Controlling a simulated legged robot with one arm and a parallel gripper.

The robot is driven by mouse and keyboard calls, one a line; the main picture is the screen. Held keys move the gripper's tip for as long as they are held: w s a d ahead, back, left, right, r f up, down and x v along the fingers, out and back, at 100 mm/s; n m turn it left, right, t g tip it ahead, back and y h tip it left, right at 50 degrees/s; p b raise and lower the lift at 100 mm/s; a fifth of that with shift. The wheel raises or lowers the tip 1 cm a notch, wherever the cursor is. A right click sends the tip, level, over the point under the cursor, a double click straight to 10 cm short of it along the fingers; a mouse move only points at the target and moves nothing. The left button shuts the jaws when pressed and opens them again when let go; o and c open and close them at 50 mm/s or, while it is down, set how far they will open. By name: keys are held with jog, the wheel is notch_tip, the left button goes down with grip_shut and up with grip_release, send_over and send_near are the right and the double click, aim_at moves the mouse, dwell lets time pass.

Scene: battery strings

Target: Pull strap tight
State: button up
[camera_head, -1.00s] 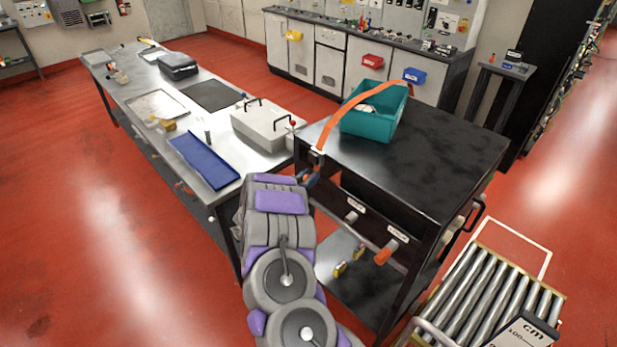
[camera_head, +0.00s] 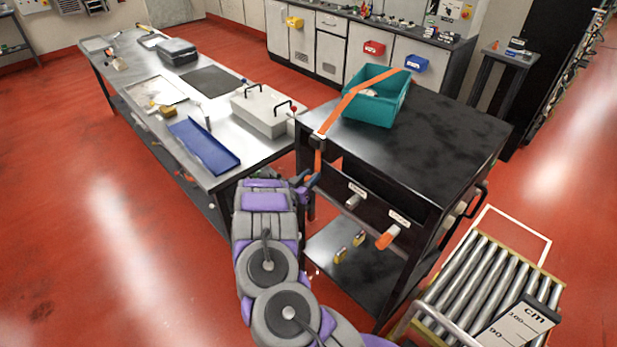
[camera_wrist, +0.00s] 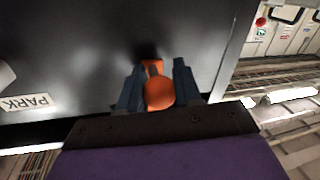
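An orange strap (camera_head: 337,112) runs over the teal bin (camera_head: 369,111) on top of the black cart (camera_head: 447,132). It passes a dark buckle (camera_head: 317,142) at the cart's left edge, then hangs down the side. My gripper (camera_head: 311,181) is low beside that edge, at the strap's lower end. In the wrist view my gripper (camera_wrist: 159,88) has its two blue-grey fingers on either side of the rounded orange strap end (camera_wrist: 159,93), seemingly shut on it. The strap lies in fairly straight lines over the bin. Its far end is hidden behind the bin.
A steel table (camera_head: 137,116) with a blue tray (camera_head: 204,146) and a white box (camera_head: 262,112) stands to the left of the cart. A roller conveyor (camera_head: 480,285) is at lower right. A grey handle and an orange handle (camera_head: 388,237) jut from the cart's front.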

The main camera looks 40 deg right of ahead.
jog(key=shift+o, duration=1.4)
jog(key=shift+w+d+f, duration=0.15)
jog(key=shift+w+d, duration=0.05)
jog(key=shift+d, duration=0.2)
jog(key=shift+o, duration=0.8)
jog(key=shift+s+a, duration=0.1)
jog(key=shift+a, duration=0.1)
jog(key=p+v, duration=0.1)
jog(key=v, duration=1.6)
jog(key=shift+a, duration=0.3)
